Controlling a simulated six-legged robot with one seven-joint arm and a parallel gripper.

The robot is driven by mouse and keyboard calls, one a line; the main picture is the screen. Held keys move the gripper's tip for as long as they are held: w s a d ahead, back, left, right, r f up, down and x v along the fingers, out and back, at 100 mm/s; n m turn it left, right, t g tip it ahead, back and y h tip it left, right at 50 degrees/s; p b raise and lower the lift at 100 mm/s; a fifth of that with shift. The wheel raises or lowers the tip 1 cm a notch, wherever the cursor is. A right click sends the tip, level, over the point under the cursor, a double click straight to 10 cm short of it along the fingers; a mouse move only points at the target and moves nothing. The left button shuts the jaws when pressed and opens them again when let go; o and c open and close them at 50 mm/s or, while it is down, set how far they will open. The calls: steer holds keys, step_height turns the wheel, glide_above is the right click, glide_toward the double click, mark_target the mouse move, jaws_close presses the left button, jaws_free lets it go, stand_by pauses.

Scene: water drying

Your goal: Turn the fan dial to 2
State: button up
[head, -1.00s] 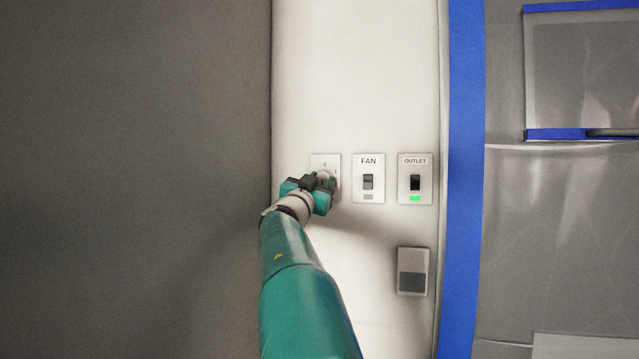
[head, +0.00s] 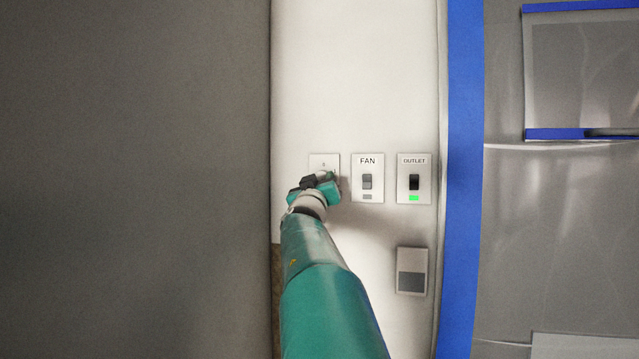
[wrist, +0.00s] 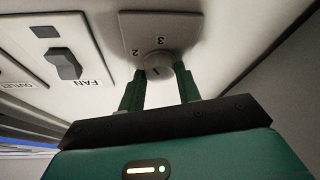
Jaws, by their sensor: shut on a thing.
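The fan dial's white plate (head: 322,160) is on the wall panel, left of the FAN switch. In the wrist view the plate (wrist: 130,22) shows upside down, with the numbers 2 and 3 beside a round white knob (wrist: 157,65). The knob has a short dark mark on its face; I cannot tell exactly which number it points to. My gripper (head: 325,177) is at the dial and hides most of the knob in the head view. In the wrist view its two green fingers (wrist: 160,78) are on either side of the knob, shut on it.
Right of the dial are the FAN switch (head: 367,182) with an unlit grey indicator and the OUTLET switch (head: 414,182) with a lit green one. A grey box (head: 411,270) sits below them. A blue strip (head: 464,180) edges the panel; a dark wall (head: 135,180) is left.

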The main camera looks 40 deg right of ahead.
steer(key=n+t+y, duration=0.1)
steer(key=n, duration=0.2)
steer(key=n+y, duration=0.2)
steer(key=n, duration=0.2)
steer(key=shift+s+r+t, duration=0.15)
steer(key=shift+t, duration=0.25)
steer(key=shift+n, duration=0.4)
steer(key=o, duration=1)
steer(key=shift+c, duration=0.2)
steer(key=v, duration=1.3)
steer(key=shift+s+a, duration=0.2)
steer(key=shift+s, duration=0.1)
